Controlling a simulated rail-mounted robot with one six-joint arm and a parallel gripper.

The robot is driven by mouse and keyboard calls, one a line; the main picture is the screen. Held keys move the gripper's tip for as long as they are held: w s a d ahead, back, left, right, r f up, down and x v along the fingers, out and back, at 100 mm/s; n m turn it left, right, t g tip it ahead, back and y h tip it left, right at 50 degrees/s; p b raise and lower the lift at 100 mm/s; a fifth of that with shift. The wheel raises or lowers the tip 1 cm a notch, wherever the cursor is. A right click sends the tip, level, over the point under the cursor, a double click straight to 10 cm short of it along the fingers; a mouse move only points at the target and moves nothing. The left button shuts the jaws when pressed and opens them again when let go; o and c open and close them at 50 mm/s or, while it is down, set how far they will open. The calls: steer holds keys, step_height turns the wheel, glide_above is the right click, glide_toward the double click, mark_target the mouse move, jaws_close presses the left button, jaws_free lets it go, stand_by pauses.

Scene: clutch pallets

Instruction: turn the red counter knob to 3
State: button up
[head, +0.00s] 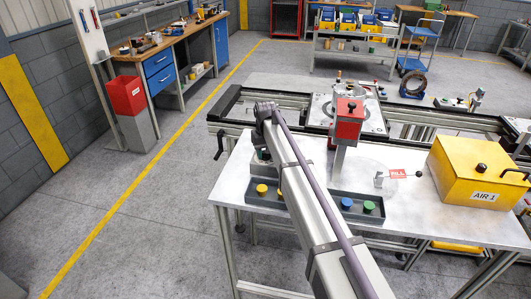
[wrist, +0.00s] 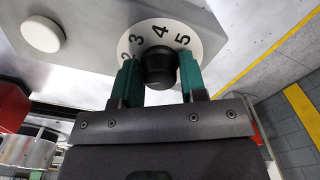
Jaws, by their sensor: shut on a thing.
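In the wrist view my gripper (wrist: 160,78) is shut on a round black knob (wrist: 158,62), with one green finger on each side of it. A white dial plate (wrist: 183,41) behind the knob shows the numbers 2, 3, 4 and 5. The knob's pointer cannot be made out. The dial sits on a pale grey housing (wrist: 90,20) with a round white button (wrist: 42,34). In the head view my arm hides the fingertips and knob. A red box (head: 349,128) with a dark round part stands on a post to the right of my arm's end.
The table (head: 310,160) holds dark trays with yellow buttons (head: 262,190), a blue button (head: 346,203) and a green one (head: 368,207). A red-labelled lever (head: 400,173) and a yellow AIR 1 box (head: 478,172) stand at right. A conveyor (head: 290,101) runs behind.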

steer(key=m, duration=1.1)
steer(key=shift+m, duration=0.3)
stand_by(0.4)
steer(key=o, duration=0.9)
step_height(320, 180, up, 11)
steer(key=p, duration=1)
steer(key=shift+f+p, duration=0.1)
steer(key=shift+p, duration=0.3)
